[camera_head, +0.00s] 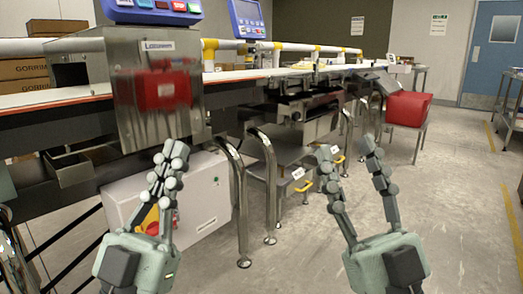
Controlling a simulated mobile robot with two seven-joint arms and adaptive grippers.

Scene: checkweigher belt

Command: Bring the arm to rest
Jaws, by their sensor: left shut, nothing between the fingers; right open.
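My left gripper (171,152) is at the lower left of the head view, with its fingers drawn together and nothing between them. It shows in front of the steel cabinet and the white box of the checkweigher. My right gripper (347,148) is at the lower right, with its fingers spread apart and empty. It shows in front of the belt's legs and the floor. Neither gripper is seen holding anything.
The checkweigher belt (40,98) runs from the left into the distance. A steel cabinet (135,105) and a white box (205,180) stand at its front. A red bin (407,109) sits on a stand at right. Floor (450,220) at right is clear.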

